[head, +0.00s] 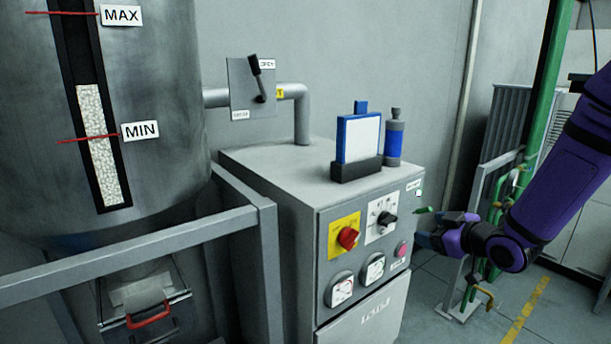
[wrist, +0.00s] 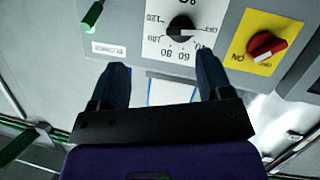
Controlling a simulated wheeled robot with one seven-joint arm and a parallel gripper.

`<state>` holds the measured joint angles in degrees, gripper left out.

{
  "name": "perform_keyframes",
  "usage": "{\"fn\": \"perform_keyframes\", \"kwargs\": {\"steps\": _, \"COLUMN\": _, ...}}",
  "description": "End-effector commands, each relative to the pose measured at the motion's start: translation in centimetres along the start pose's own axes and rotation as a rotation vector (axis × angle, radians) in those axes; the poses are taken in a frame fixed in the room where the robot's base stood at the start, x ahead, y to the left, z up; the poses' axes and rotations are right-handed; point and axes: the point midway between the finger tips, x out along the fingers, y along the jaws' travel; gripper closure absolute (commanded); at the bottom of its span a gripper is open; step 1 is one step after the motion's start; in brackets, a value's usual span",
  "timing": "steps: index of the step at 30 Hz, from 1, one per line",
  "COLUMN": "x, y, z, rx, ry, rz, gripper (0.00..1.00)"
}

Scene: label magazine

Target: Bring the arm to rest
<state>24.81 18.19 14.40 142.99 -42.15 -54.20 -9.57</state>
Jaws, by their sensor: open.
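My purple arm (head: 563,183) enters the head view from the right. My gripper (head: 428,228) is in front of the grey control cabinet (head: 265,170), near the right edge of its panel. In the wrist view my gripper (wrist: 161,60) shows two dark blue fingers spread apart with nothing held between them. A black dial (wrist: 180,28) on a white scale and a red knob (wrist: 266,44) on a yellow plate lie beyond the fingers. A green piece (wrist: 92,15) is at the upper left. Whether the fingers touch the panel cannot be told.
A metal hopper (head: 160,120) with a MAX/MIN sight window and a grey railing (head: 140,245) stand at left. A blue-framed white block (head: 360,138) and a blue canister (head: 394,143) stand on the cabinet. Green pipes (head: 545,90) rise behind my arm. Floor shows at lower right.

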Motion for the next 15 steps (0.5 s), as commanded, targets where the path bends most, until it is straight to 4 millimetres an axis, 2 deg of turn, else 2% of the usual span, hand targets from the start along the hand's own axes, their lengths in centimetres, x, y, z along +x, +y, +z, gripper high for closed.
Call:
{"fn": "perform_keyframes", "kwargs": {"steps": 1, "x": -0.6, "y": 0.4, "z": -0.9, "rx": -0.017, "ry": -0.045, "rz": 0.022, "gripper": 0.28}}
{"fn": "perform_keyframes", "kwargs": {"steps": 8, "x": -4.1, "y": 1.9, "z": -3.4, "rx": -0.013, "ry": -0.264, "rz": 0.138, "gripper": 0.28}}
{"fn": "perform_keyframes", "kwargs": {"steps": 15, "x": -9.4, "y": 2.1, "z": -6.2, "rx": 0.065, "ry": -0.449, "rz": 0.252, "gripper": 0.28}}
